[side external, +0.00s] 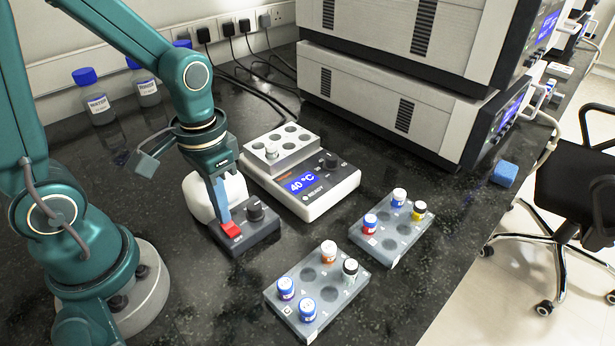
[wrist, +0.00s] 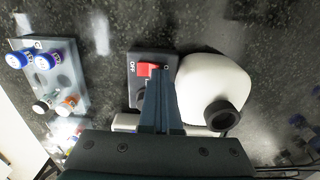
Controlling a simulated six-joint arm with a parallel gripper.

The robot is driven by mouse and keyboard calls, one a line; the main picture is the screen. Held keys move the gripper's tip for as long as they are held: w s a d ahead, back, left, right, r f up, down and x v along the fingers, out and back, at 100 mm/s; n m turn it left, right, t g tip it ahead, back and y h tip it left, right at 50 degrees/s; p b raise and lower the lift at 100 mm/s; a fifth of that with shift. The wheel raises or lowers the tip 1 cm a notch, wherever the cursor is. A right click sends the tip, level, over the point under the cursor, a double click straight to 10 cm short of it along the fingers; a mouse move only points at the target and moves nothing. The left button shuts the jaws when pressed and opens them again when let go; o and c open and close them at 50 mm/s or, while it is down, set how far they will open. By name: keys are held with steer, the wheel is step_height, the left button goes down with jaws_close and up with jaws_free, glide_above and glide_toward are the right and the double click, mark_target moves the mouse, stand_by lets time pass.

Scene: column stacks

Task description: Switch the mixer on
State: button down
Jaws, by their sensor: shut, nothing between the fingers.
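The mixer has a dark base (side external: 250,238) with a black knob (side external: 255,211) and a white rounded body (side external: 207,194). It also shows in the wrist view (wrist: 212,82). A red rocker switch (side external: 231,230) sits at the front of the base. In the wrist view the switch (wrist: 147,70) has the word OFF on its left. My gripper (side external: 223,214) is shut and empty, pointing down with its tips at or just above the switch. In the wrist view the fingertips (wrist: 160,84) partly cover the switch's near edge. I cannot tell whether they touch it or which way it is tipped.
A heater block reading 40 °C (side external: 302,184) stands right of the mixer. Two racks with capped vials stand in front, the near one (side external: 292,318) and the right one (side external: 383,249). Blue-capped bottles (side external: 98,105) stand at the back left. Large instruments (side external: 385,110) fill the back right.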

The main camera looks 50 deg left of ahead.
mark_target(224, 229)
steer(key=shift+f, duration=0.15)
steer(key=shift+r, duration=2.5)
steer(key=shift+r, duration=0.1)
step_height(224, 229, up, 6)
steer(key=s+d+t, duration=0.2)
steer(key=t, duration=0.3)
steer(key=shift+s+r+t, duration=0.15)
steer(key=shift+s+t, duration=0.05)
steer(key=shift+t, duration=0.1)
